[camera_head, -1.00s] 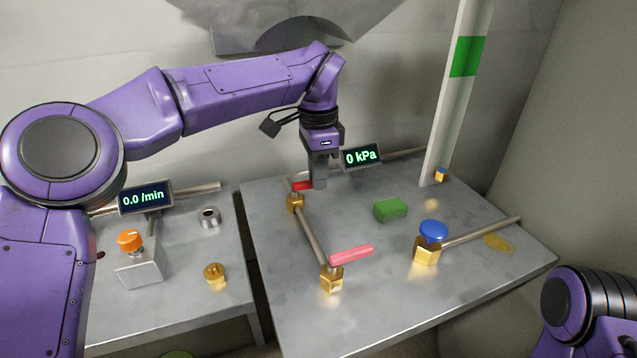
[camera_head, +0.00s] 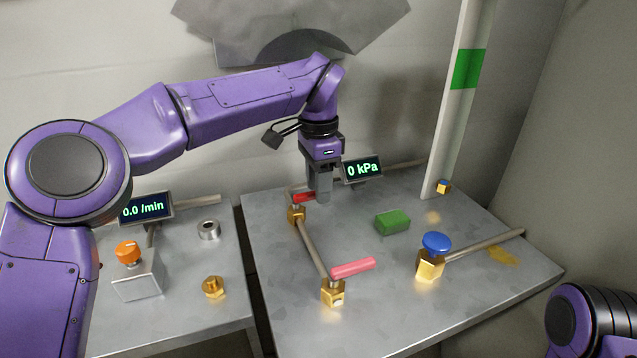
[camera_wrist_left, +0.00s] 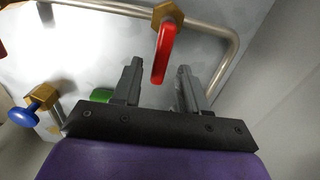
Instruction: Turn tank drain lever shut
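A red lever (camera_head: 303,197) sits on a brass valve (camera_head: 296,215) at the back left of the right-hand bench. A pink lever (camera_head: 353,268) sits on another brass valve (camera_head: 332,292) at the front end of the same pipe. The pictures do not label which is the tank drain. My left gripper (camera_head: 319,192) points down at the red lever. In the left wrist view, my left gripper (camera_wrist_left: 159,66) is open, with the red lever (camera_wrist_left: 163,52) between its fingers and a gap on each side. My right gripper is out of view.
A green block (camera_head: 392,222), a blue knob (camera_head: 436,242) on a brass valve and a white column (camera_head: 455,120) stand on this bench. A 0 kPa display (camera_head: 362,169) is just behind my left gripper. The left bench holds an orange knob (camera_head: 128,252) and brass fitting (camera_head: 213,287).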

